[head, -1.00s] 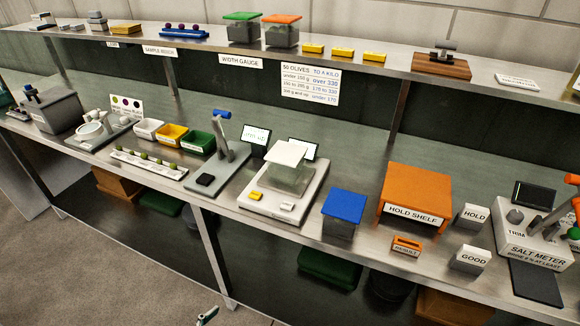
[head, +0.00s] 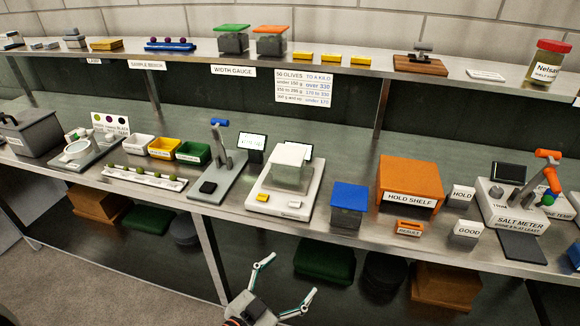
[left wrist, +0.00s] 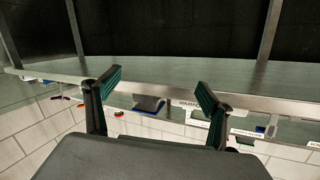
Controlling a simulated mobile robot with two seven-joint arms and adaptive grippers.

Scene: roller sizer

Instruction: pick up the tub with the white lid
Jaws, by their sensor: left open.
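The tub with the white lid (head: 289,175) stands upright on the pale scale on the counter, near the middle of the head view. Its body is greenish and see-through, and its lid is a flat white square. My left gripper (head: 290,276) is at the bottom of the head view, in front of the counter and below its edge. Its two fingers are spread wide with nothing between them, well apart from the tub. In the left wrist view the open fingers (left wrist: 160,80) frame a metal edge; I cannot make out the white-lidded tub there. My right gripper is not in view.
A blue-lidded tub (head: 349,205) and the orange hold shelf (head: 410,178) stand right of the scale. A stand with a blue knob (head: 219,160) is on its left. The overhead shelf (head: 345,70) runs behind. A counter leg (head: 212,255) is left of my gripper.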

